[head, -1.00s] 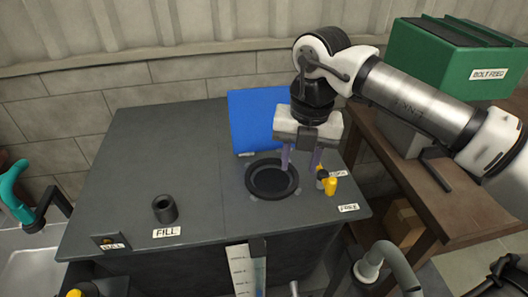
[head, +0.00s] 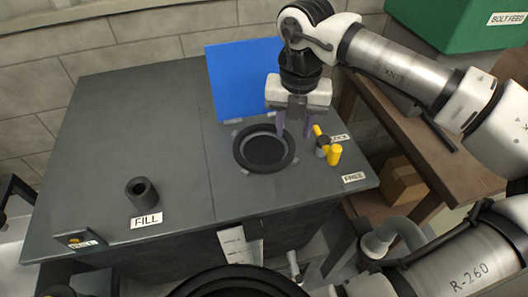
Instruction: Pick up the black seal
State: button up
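The black seal (head: 239,151) appears as a flat, round black ring on the dark grey bench top, around a dark round centre. I cannot tell whether the ring and the centre are separate pieces. My gripper (head: 294,132) points down at the ring's upper right edge, its two purple fingers apart with nothing seen between them. The left finger overlaps the ring's edge in the picture; I cannot tell whether it touches. The right finger is beyond the ring, close to a valve with yellow handles (head: 334,154).
A blue panel (head: 237,82) stands behind the ring. A black hollow cylinder (head: 142,193) stands by the FILL label (head: 146,220) at left. The bench (head: 110,130) is otherwise mostly clear. A green bin (head: 450,25) sits on a brown table at right.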

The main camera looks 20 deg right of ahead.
aim_at(292, 148)
jog(key=f, duration=0.2)
jog(key=f+b, duration=0.1)
jog(key=f, duration=0.2)
jog(key=shift+w+d+f, duration=0.2)
jog(key=shift+f, duration=0.15)
jog(key=shift+c, duration=0.5)
grip_shut()
